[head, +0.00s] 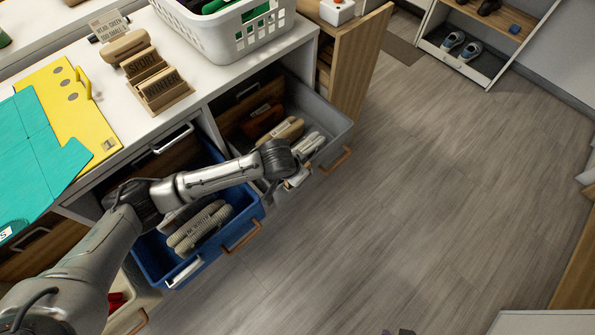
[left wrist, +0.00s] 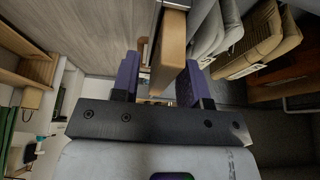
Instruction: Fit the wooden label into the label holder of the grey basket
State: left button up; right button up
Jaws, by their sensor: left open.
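My left gripper (head: 296,179) is at the basket's front wall, left of the handle. In the left wrist view the left gripper (left wrist: 160,68) is open, with a purple finger on each side of a pale wooden piece (left wrist: 169,55). This piece appears to be the wooden label, seen edge-on, nearer the right finger. Its upper end meets a silvery strip (left wrist: 172,4), perhaps the label holder. Whether it is seated is unclear. My right gripper is out of view.
On the counter stand a wooden rack (head: 165,98) with lettered labels, a white laundry basket (head: 228,38) and yellow and teal folded pieces. The floor (head: 430,210) at right is clear.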

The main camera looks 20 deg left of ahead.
pick_arm(q)
jog(key=p+v, duration=0.5)
jog(key=v, duration=0.5)
jog(key=shift+a+r+p, duration=0.1)
jog(key=shift+r+p, duration=0.2)
jog(key=shift+r, duration=0.05)
jog(key=shift+s+a+r, duration=0.1)
jog(key=shift+s+r, duration=0.2)
jog(key=shift+r, duration=0.3)
jog(key=s+d+f+h, duration=0.1)
jog(key=s+d+f, duration=0.1)
jog(key=s, duration=0.4)
jog(key=s+d+f+h, duration=0.1)
jog(key=s+d+f, duration=0.15)
jog(key=s, duration=0.35)
jog(key=s+a+f+n+y, duration=0.2)
jog(key=s+a, duration=0.7)
jog(key=s, duration=0.5)
jog(key=shift+f+n+g+y, duration=0.3)
jog(key=shift+f+n+y, duration=0.1)
jog(key=shift+f+y, duration=0.4)
jog(key=shift+a, duration=0.1)
